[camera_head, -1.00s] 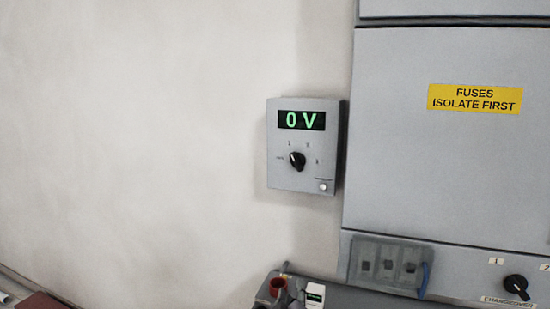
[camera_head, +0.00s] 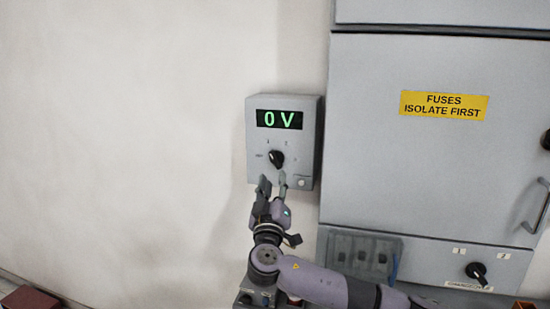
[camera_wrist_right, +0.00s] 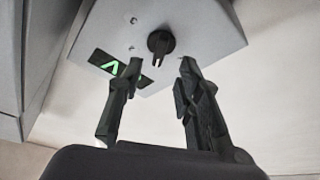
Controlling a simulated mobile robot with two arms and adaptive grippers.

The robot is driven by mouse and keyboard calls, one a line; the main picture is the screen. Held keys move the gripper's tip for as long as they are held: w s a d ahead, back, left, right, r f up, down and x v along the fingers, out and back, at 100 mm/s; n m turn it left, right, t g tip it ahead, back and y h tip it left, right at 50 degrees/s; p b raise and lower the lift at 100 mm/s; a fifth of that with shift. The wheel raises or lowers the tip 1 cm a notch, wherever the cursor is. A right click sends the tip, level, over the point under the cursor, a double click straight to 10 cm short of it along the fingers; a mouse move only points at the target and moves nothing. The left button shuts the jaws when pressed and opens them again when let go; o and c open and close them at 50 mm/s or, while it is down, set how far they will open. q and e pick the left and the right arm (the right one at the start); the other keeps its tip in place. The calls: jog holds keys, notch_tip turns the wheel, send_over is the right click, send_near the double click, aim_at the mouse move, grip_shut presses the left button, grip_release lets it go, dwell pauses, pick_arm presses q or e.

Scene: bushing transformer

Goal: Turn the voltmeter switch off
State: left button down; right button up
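The voltmeter (camera_head: 310,130) is a grey wall box with a green "0 V" display (camera_head: 279,119). Its black rotary switch (camera_head: 276,158) sits below the display among small position marks. The pointer seems to aim up and a little left; the exact mark is too small to tell. My right gripper (camera_head: 273,182) is open just below the switch, fingers pointing up at the box. In the right wrist view the box appears upside down, and the switch (camera_wrist_right: 160,43) lies just beyond and between the two parted fingertips (camera_wrist_right: 161,65), apparently untouched. My left gripper is out of view.
A grey cabinet (camera_head: 370,140) with a yellow "FUSES ISOLATE FIRST" label (camera_head: 444,105) stands right of the voltmeter. Its lower panel carries a changeover knob (camera_head: 477,271) and a fuse block (camera_head: 360,255). A handle (camera_head: 537,208) sticks out at far right. The wall at left is bare.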

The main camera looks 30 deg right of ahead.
aim_at(275, 163)
jog(key=p+x, duration=0.2)
jog(key=x, duration=0.5)
jog(key=shift+f, duration=0.1)
jog(key=shift+c, duration=0.5)
grip_shut()
